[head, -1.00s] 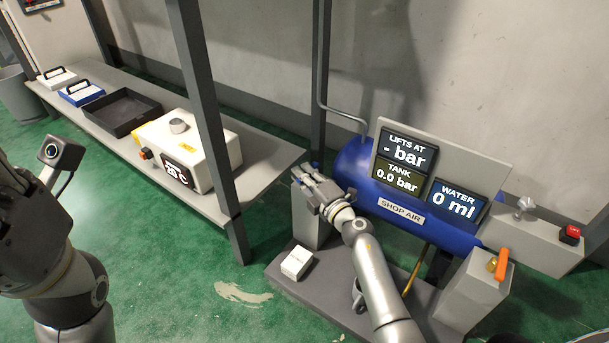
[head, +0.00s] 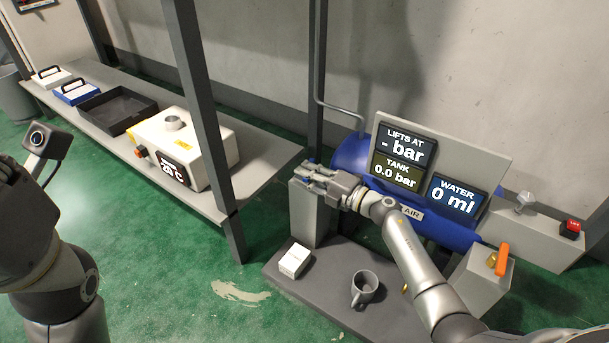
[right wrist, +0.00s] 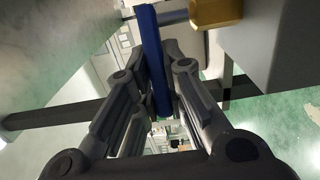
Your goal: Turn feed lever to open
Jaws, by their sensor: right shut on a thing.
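The feed lever appears to be the blue bar (right wrist: 155,62) that stands between my right gripper's fingers in the right wrist view. A brass hex fitting (right wrist: 215,12) is close to its upper end. My right gripper (head: 308,177) is shut on the blue lever, over the grey post (head: 305,215) at the left end of the blue shop-air tank (head: 350,155). In the head view the gripper hides most of the lever. My left arm is at the left edge, and its fingers are not visible.
An orange-handled valve (head: 502,260) and a red button (head: 570,228) are at the right. A grey mug (head: 364,288) and a white box (head: 295,261) are on the base plate (head: 330,305). The screens (head: 400,160) read 0.0 bar and 0 ml.

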